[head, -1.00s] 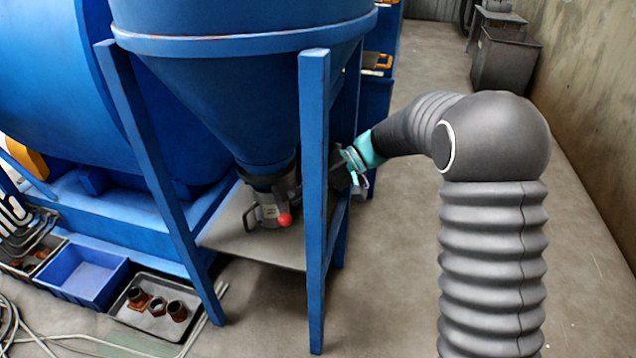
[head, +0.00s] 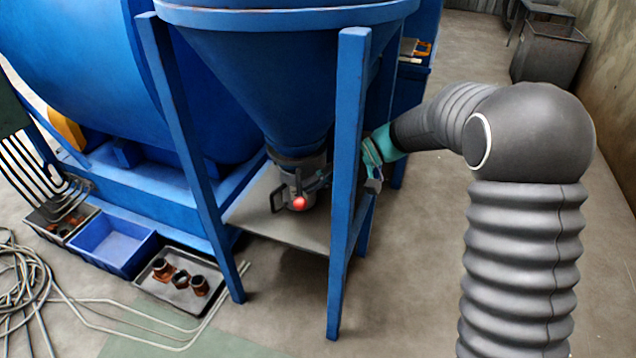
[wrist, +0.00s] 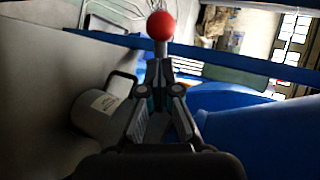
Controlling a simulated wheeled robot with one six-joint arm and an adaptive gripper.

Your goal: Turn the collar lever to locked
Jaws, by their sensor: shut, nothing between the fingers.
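The grey collar (head: 310,188) sits under the blue cone's outlet, with a loop handle (head: 276,200) on its left. The lever's red knob (head: 299,203) is at the collar's front; the lever points down toward the camera. My gripper (head: 326,181) reaches in from the right, behind the blue leg, which hides part of it. In the wrist view my gripper (wrist: 160,66) is shut and empty, its tips just below the red knob (wrist: 161,25). I cannot tell whether they touch the lever. The collar (wrist: 98,108) is at the left there. No lock marking is readable.
The blue frame leg (head: 346,190) stands between the camera and my wrist. A plate (head: 275,232) lies below the collar. A blue bin (head: 112,247) and a tray of fittings (head: 160,292) are on the floor at left.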

